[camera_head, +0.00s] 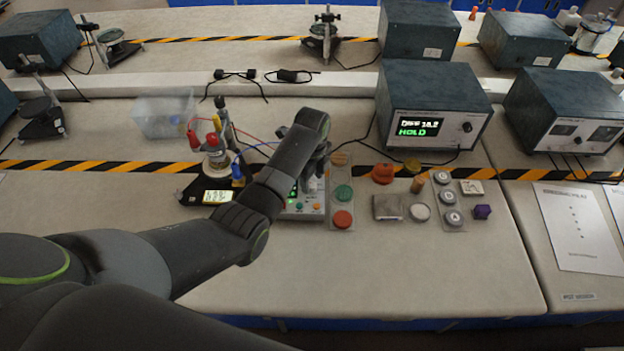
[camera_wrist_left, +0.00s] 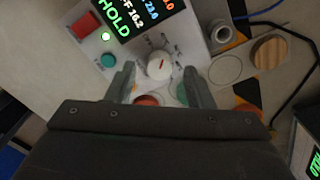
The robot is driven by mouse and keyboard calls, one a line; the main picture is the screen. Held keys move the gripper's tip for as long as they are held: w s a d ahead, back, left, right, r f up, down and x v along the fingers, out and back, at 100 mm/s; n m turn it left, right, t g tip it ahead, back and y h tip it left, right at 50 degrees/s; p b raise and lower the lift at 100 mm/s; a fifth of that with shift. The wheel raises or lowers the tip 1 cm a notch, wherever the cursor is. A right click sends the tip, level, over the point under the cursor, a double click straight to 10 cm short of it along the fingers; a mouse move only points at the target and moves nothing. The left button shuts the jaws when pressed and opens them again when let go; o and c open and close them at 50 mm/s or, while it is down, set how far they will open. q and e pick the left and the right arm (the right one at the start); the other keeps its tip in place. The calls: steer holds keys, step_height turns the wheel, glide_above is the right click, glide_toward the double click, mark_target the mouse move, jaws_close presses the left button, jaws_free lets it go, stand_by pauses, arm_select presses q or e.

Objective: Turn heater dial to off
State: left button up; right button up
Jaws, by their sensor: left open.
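The heater is a light box with a lit screen. In the head view its front part (camera_head: 305,208) shows, mostly hidden behind my left arm. In the left wrist view its panel (camera_wrist_left: 100,50) carries the screen, a red button, a green lamp and a teal button. The white dial (camera_wrist_left: 159,66) has a red pointer mark and printed labels around it, too small to read surely. My left gripper (camera_wrist_left: 160,86) is open, with one finger on each side of the dial in the picture. I cannot tell whether the fingers touch it. My right gripper is not in view.
A panel with green and red buttons (camera_head: 343,220) sits right of the heater. A small meter (camera_head: 215,197) and a flask with coloured caps (camera_head: 214,158) stand to the left. A blue-grey instrument (camera_head: 433,100) reading HOLD stands behind. The bench front (camera_head: 400,280) is clear.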

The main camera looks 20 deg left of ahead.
arm_select(q)
steer(key=shift+f, duration=0.65)
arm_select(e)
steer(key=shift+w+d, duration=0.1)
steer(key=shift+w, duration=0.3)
arm_select(q)
steer(key=c, duration=1)
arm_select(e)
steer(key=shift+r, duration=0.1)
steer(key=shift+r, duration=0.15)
